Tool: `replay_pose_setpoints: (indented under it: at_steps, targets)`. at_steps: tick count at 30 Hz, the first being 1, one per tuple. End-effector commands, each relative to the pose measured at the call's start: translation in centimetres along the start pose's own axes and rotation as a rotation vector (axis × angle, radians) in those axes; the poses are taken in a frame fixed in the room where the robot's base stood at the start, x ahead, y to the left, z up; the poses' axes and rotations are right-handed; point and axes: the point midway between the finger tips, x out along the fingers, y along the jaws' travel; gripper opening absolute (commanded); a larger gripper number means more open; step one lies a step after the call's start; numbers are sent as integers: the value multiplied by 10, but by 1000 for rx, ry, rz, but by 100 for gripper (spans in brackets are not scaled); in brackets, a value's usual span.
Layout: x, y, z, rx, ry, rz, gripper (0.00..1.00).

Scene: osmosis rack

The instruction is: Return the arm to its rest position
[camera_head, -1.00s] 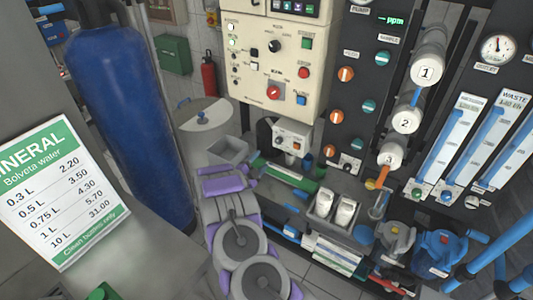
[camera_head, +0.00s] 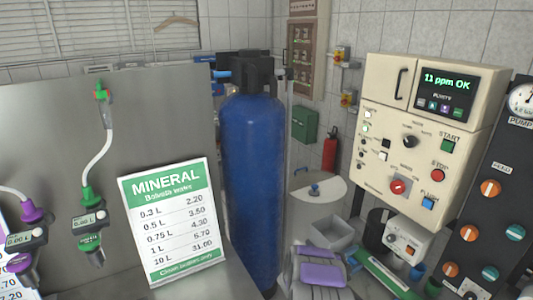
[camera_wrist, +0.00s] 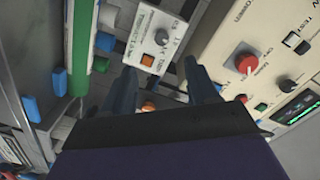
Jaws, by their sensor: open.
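My arm (camera_head: 322,274), grey with purple parts, shows at the bottom of the head view, low in front of the cream control cabinet (camera_head: 405,170). In the wrist view my gripper (camera_wrist: 160,70) has its two dark fingers spread apart, with nothing held between them. Beyond the fingers are a small pale box with an orange button (camera_wrist: 147,60) and the cabinet's red knob (camera_wrist: 245,63). I cannot make out the fingers in the head view.
A tall blue tank (camera_head: 254,185) stands left of my arm. A price sign (camera_head: 175,222) leans on a grey panel with hoses and nozzles at left. A grey bin (camera_head: 332,230) and a dark rack with knobs (camera_head: 490,187) are near. The cabinet display reads "11 ppm OK".

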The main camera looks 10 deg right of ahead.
Motion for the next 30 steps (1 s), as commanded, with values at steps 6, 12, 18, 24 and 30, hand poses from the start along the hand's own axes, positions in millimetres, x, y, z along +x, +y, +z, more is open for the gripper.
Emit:
replay_pose_setpoints:
  at_steps: [6, 12, 18, 24, 30]
  targets:
    - [-27, -51, 38, 7, -265, 49, 59]
    - [-82, -110, 67, -41, -591, 57, 59]
    - [-153, -159, 69, -144, -897, 19, 59]
    - [-230, -188, 43, -300, -1170, -49, 59]
    - [-302, -194, -7, -506, -1398, -130, 59]
